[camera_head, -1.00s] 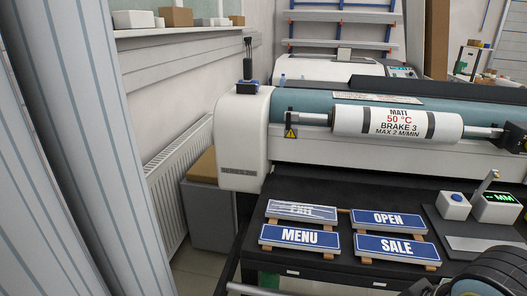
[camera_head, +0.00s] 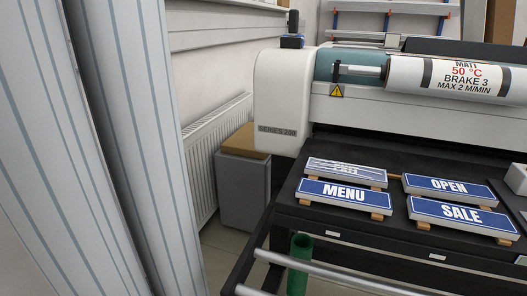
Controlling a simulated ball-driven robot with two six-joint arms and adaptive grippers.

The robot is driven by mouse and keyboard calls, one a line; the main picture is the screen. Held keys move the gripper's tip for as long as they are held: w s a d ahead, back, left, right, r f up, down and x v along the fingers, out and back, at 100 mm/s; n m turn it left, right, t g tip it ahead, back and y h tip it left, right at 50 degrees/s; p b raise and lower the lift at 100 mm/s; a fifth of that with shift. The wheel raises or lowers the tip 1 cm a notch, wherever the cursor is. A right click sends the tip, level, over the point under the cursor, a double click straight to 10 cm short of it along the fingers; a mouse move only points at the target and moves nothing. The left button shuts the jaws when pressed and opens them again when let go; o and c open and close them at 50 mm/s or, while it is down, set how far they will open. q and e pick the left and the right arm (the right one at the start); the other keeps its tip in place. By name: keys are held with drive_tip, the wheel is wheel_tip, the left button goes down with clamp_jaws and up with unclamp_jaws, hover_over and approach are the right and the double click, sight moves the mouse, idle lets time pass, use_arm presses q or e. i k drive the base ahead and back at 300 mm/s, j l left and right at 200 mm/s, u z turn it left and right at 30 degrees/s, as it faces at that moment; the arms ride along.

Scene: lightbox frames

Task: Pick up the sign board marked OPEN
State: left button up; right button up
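The OPEN sign board (camera_head: 449,187), blue with white letters and a pale edge, lies flat on wooden strips on the black table at the right. The SALE board (camera_head: 462,214) lies just in front of it. The MENU board (camera_head: 345,194) lies to its left and front, and the EXIT board (camera_head: 346,172), with a whitish, streaked face, lies to its left. All four places look separate, with narrow gaps. Neither of my grippers shows in the current view.
A large laminating machine (camera_head: 282,102) with a white roll (camera_head: 447,76) stands behind the boards. A metal bar (camera_head: 330,277) runs along the table's front, near a green tube (camera_head: 299,262). A grey bin (camera_head: 243,190) stands left; pale striped panels fill the far left.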

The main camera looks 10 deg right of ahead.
sight(459, 192)
drive_tip(key=z, duration=1.55)
